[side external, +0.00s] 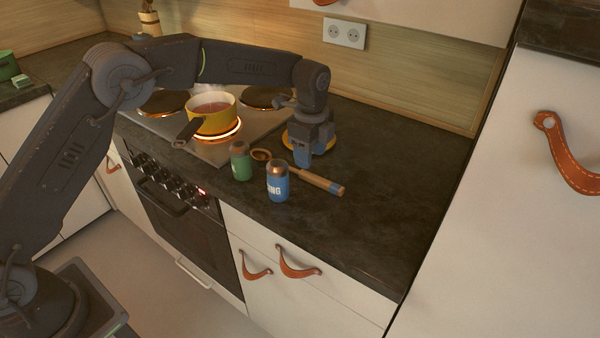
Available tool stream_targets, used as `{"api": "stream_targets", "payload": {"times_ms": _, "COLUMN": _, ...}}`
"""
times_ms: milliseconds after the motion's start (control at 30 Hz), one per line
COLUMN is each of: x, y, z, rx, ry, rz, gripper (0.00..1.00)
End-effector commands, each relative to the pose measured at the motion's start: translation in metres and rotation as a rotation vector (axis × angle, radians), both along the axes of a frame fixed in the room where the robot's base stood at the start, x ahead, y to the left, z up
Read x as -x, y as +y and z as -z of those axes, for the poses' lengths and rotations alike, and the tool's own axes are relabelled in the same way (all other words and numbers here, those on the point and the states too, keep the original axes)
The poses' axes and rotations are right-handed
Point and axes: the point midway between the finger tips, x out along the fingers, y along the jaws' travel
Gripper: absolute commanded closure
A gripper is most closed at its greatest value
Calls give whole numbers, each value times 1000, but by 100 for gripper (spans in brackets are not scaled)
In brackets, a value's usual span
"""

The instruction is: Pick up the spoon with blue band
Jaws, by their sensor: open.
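A wooden spoon (318,180) lies on the dark countertop, its handle pointing right and towards the front edge. Its round end (261,155) shows between and behind two cans. My gripper (313,155) points down just behind the spoon's handle, above the counter.
A green can (240,161) and a blue can (277,181) stand in front of the spoon. A yellow pot (213,113) sits on a glowing burner at left, its handle towards the front. A yellow round thing (329,140) lies behind my gripper. The counter (400,170) is clear at right.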

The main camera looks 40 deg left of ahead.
Motion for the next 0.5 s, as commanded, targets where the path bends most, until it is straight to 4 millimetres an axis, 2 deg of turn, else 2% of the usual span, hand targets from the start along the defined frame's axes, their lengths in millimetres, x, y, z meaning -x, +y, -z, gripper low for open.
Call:
{"api": "stream_targets", "payload": {"times_ms": 67, "x": 0, "y": 0, "z": 9, "rx": 0, "ry": 2, "rz": -1, "gripper": 49}}
{"api": "stream_targets", "payload": {"times_ms": 267, "x": -1, "y": 1, "z": 18, "rx": 0, "ry": 1, "rz": -2, "gripper": 49}}
{"api": "stream_targets", "payload": {"times_ms": 500, "x": -8, "y": 5, "z": 49, "rx": -1, "ry": 3, "rz": -2, "gripper": 49}}
